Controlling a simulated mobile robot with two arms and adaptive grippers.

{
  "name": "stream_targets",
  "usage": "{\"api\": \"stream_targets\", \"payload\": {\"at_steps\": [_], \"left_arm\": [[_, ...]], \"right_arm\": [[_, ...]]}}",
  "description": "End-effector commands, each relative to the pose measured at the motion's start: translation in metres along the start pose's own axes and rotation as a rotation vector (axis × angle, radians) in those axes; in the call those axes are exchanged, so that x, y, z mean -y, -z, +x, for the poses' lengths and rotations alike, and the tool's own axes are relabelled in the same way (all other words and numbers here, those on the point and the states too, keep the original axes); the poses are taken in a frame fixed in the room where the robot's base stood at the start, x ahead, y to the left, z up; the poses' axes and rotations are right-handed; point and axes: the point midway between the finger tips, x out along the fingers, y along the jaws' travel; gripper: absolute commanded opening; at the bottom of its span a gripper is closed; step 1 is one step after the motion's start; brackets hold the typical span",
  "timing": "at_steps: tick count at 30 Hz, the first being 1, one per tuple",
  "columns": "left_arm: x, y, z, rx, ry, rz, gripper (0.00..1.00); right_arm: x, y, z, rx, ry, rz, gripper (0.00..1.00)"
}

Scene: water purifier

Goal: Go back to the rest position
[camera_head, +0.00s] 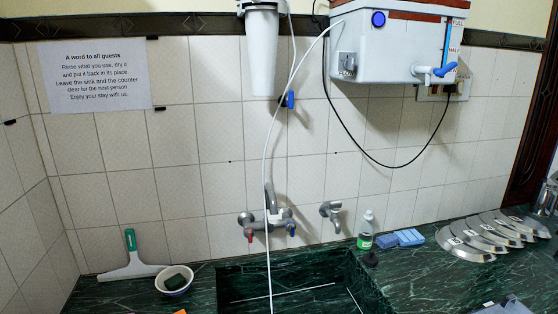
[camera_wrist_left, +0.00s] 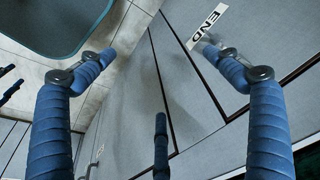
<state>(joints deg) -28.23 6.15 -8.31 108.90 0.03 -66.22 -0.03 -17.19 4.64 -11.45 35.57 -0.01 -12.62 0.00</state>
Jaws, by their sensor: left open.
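My left gripper (camera_wrist_left: 155,62) shows only in the left wrist view. Its blue ribbed fingers stand wide apart with nothing between them. My right gripper is in neither view. The water purifier (camera_head: 393,45) hangs on the tiled wall in the head view, with a blue tap and a level gauge. A white hose (camera_head: 265,170) runs down to the sink.
The green marble counter has a sink (camera_head: 295,285), a squeegee (camera_head: 131,262), a bowl (camera_head: 175,282) with a dark sponge, a soap bottle (camera_head: 366,230), blue sponges (camera_head: 400,239) and several metal lids (camera_head: 490,236). Wall taps (camera_head: 268,220) are above the sink. A notice (camera_head: 96,77) hangs left.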

Motion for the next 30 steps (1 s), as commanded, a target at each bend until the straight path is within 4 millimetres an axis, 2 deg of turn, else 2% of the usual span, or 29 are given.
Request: {"api": "stream_targets", "payload": {"at_steps": [1, 6, 9, 13, 15, 18, 21, 24, 30], "left_arm": [[-0.002, -0.017, 0.037, 0.02, -0.002, 0.002, 0.9], [-0.006, -0.077, 0.134, 0.06, -0.006, 0.01, 0.9], [-0.008, -0.121, 0.182, 0.085, -0.009, 0.015, 0.9], [-0.01, -0.182, 0.229, 0.114, -0.012, 0.022, 0.9], [-0.011, -0.212, 0.245, 0.127, -0.013, 0.025, 0.9], [-0.011, -0.245, 0.259, 0.139, -0.014, 0.03, 0.9], [-0.011, -0.266, 0.266, 0.146, -0.014, 0.032, 0.9], [-0.011, -0.275, 0.267, 0.149, -0.015, 0.034, 0.9], [-0.01, -0.277, 0.267, 0.15, -0.015, 0.034, 0.9]], "right_arm": [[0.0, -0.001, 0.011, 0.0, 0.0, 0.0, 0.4], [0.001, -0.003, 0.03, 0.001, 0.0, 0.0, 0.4], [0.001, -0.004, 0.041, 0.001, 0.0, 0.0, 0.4], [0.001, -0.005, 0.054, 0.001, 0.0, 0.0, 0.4], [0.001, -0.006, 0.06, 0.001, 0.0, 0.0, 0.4], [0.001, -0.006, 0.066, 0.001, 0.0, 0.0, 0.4], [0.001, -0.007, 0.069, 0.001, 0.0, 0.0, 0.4], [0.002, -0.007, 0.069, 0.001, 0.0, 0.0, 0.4], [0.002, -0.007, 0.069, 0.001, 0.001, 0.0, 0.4]]}}
